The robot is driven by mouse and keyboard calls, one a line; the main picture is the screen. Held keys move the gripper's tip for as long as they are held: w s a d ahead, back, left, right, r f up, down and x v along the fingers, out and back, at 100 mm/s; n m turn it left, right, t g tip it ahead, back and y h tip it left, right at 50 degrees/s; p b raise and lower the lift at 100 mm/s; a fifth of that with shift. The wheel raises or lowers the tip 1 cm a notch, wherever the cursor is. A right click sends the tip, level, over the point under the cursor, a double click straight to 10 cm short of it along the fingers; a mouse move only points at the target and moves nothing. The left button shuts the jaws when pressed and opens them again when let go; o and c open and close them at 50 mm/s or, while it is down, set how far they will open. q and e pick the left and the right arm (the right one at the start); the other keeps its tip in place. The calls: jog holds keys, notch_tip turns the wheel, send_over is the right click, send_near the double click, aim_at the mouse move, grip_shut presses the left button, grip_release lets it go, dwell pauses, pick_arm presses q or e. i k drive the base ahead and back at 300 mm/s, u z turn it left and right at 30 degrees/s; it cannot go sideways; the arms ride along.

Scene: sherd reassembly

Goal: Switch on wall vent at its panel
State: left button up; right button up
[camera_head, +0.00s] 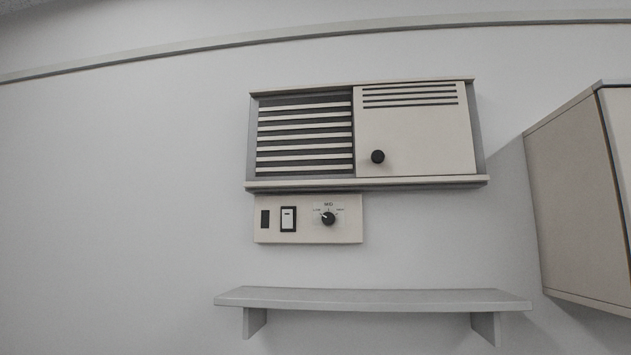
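The wall vent (415,140) is a cream, wide box on the wall, with a louvred grille (305,138) on its left half. Its right half is a flat cover with thin slots at the top and a black round knob (378,156). The control panel (348,230) hangs just below the vent's left part. It carries a dark small window (265,219), a white rocker switch (288,218) in a black frame, and a black dial (328,218) with small markings, too small to read. Neither of my grippers shows in this view.
A grey shelf (370,298) on two brackets is fixed to the wall below the panel, and its top is empty. A beige cabinet (575,200) juts out at the right edge. The wall to the left is bare.

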aim_at(287, 215)
jog(key=k, duration=1.3)
jog(key=u, duration=0.95)
jog(key=i, duration=1.35)
jog(key=z, duration=0.75)
jog(key=i, duration=0.45)
jog(key=z, duration=0.4)
